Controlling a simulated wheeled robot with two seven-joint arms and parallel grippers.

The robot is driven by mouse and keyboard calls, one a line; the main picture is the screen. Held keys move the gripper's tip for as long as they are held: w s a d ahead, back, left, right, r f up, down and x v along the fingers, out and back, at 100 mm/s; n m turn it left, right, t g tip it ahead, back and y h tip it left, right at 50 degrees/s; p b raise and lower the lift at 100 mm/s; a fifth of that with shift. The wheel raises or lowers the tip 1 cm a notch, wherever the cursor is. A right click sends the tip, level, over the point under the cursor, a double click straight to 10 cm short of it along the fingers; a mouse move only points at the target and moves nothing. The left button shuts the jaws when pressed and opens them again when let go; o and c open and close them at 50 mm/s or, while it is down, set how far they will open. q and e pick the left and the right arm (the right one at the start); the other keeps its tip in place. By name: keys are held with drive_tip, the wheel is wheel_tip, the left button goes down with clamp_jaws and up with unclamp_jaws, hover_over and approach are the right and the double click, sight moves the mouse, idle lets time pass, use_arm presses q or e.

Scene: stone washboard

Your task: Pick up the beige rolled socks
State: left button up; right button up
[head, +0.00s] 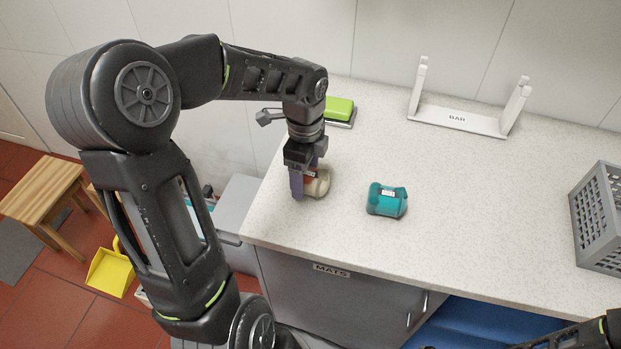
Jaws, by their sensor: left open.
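The beige rolled socks (321,186) lie on the speckled counter near its left end, with a red and white band on them. My left gripper (303,189) points down at the socks, open, with its fingers at their left side. The fingers and gripper body hide part of the socks, and I cannot tell whether a finger touches them. Part of my right arm (590,335) shows at the bottom right corner, but its gripper is out of view.
Teal rolled socks (386,200) lie to the right of the beige ones. A white rack marked BAR (457,118) stands at the back, and a grey basket (600,218) at the right. The counter between them is clear.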

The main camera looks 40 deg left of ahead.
use_arm(q)
drive_tip(key=shift+c, duration=0.5)
drive_tip(key=c, duration=1.4)
